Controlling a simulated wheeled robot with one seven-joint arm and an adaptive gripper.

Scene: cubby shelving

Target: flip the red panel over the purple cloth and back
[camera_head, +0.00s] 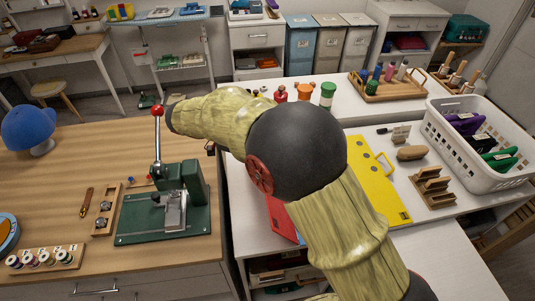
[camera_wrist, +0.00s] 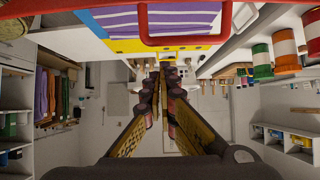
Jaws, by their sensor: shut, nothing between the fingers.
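The red panel (camera_head: 283,222) shows in the head view as a small red piece left of my arm; the rest is hidden behind the arm. In the wrist view a red handle or frame edge (camera_wrist: 187,41) crosses the top, in front of the purple striped cloth (camera_wrist: 182,18). The cloth is hidden in the head view. My gripper (camera_wrist: 163,72) is shut and empty in the wrist view, its fingertips together below the red edge in the picture and seemingly apart from it. My gripper is not clearly visible in the head view.
A yellow board (camera_head: 376,184) with a handle lies on the white counter right of my arm. A green-based lever press (camera_head: 165,226) stands on the wooden desk at left. A white basket (camera_head: 465,165), a wooden rack (camera_head: 432,188) and a tray (camera_head: 392,92) occupy the right side.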

